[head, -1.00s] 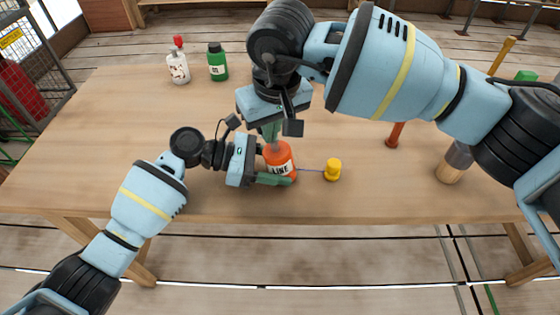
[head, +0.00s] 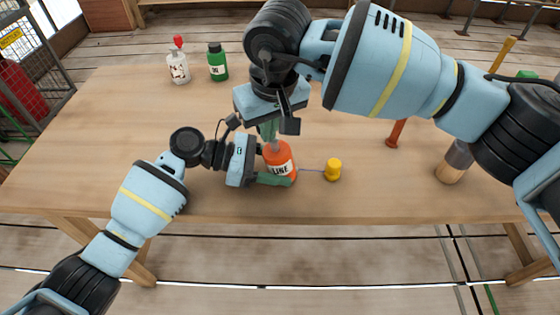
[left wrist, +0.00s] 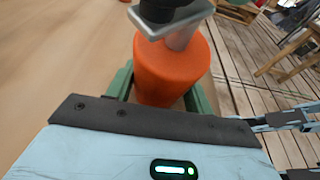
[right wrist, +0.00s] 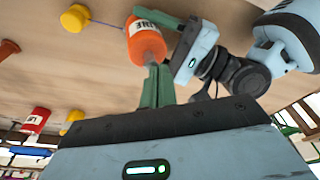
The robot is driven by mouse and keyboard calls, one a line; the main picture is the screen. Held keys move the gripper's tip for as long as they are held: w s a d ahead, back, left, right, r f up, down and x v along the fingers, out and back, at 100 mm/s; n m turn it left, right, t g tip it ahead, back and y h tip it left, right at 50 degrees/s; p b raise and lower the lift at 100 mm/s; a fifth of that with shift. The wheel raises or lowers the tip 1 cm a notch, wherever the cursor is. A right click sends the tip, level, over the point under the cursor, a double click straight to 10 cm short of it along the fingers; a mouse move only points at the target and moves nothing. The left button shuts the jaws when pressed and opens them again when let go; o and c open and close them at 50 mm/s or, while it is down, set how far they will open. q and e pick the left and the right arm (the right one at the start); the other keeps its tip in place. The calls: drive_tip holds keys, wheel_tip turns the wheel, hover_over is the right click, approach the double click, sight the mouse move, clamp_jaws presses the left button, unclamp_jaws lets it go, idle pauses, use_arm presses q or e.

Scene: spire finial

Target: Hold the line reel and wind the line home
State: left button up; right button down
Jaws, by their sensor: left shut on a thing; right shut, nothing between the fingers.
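The orange line reel (head: 279,156), labelled LINE, stands on the table near its front edge. A thin bluish line (head: 310,171) runs right from it to a yellow stopper-like piece (head: 333,169). My left gripper (head: 272,166) is shut around the reel's sides; in the left wrist view its green fingers flank the orange body (left wrist: 172,68). A grey crank arm (left wrist: 172,22) with a dark knob (left wrist: 160,8) sits over the reel's top. My right gripper (head: 270,132) is shut and points down at the reel's top; contact with the crank is unclear.
A white bottle with a red cap (head: 179,68) and a green bottle (head: 217,64) stand at the back left. A red-orange piece (head: 396,133) and a wood-and-grey cylinder (head: 454,163) stand to the right. The table's left part (head: 100,140) is clear.

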sight(273, 142)
drive_tip(key=w+v, duration=0.1)
drive_tip(key=v, duration=0.5)
drive_tip(key=shift+a+r, duration=0.25)
drive_tip(key=shift+r, duration=0.25)
drive_tip(key=c, duration=1.6)
unclamp_jaws()
drive_tip(key=shift+m, duration=0.4)
drive_tip(key=o, duration=0.4)
drive_tip(key=shift+d+f+m+g+y, duration=0.15)
drive_tip(key=shift+m+g+y, duration=0.25)
drive_tip(key=shift+m, duration=0.7)
drive_tip(key=shift+c, duration=0.2)
drive_tip(key=w+d+r+m+g+y, duration=0.1)
drive_tip(key=d+m+y, duration=0.25)
drive_tip(key=m, duration=0.75)
drive_tip(key=w+d+m+y, duration=0.2)
drive_tip(key=d+m+y, duration=0.15)
drive_tip(key=m, duration=0.65)
drive_tip(key=x, duration=1.2)
drive_tip(key=shift+s+a+r, duration=0.1)
drive_tip(key=shift+s+a, duration=0.2)
